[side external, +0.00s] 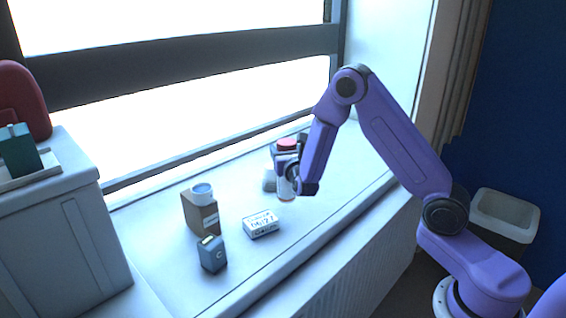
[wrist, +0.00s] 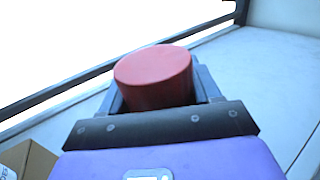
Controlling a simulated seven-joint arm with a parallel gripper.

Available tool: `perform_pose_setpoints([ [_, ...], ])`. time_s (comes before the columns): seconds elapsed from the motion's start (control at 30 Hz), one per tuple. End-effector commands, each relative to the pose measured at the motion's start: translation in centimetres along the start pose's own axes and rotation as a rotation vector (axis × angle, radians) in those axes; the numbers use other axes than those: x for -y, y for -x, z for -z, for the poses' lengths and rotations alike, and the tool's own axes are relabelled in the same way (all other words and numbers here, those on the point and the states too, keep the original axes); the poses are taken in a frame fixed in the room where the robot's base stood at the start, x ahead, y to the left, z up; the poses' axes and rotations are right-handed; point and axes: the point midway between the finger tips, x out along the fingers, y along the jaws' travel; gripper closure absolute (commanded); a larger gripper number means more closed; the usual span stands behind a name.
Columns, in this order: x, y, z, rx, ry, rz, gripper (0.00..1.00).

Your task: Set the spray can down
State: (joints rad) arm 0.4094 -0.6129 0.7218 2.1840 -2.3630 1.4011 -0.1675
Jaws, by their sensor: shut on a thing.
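The spray can is upright, with a red cap (side external: 287,145) and a pale body (side external: 284,190) showing low beside the gripper. In the wrist view its red cap (wrist: 155,78) stands between the jaws. My gripper (side external: 287,172) is shut on the can, over the white windowsill (side external: 330,215). The jaws and part of my arm hide most of the can's body. I cannot tell whether its base touches the sill.
A pale block (side external: 269,181) is close beside the can. The sill's right part is clear.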

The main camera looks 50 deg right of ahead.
Motion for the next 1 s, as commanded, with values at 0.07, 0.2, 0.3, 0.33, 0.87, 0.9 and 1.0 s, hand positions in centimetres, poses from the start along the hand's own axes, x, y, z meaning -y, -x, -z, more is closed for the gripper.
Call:
perform_pose_setpoints([
  [0.07, -0.1, -0.4, 0.3, 0.003, -0.002, 0.001, 1.0],
  [0.2, -0.3, -0.8, 1.0, 0.002, -0.001, 0.002, 1.0],
  [0.3, -0.4, -1.0, 2.2, 0.0, 0.001, 0.001, 1.0],
  [0.33, -0.3, -1.0, 2.6, 0.0, 0.001, 0.001, 1.0],
  [0.87, -0.4, -1.0, 4.2, 0.003, -0.002, 0.0, 1.0],
  [0.9, -0.4, -1.0, 4.4, 0.003, -0.001, 0.0, 1.0],
  [1.0, -0.4, -0.9, 4.5, 0.001, -0.001, 0.0, 0.21],
])
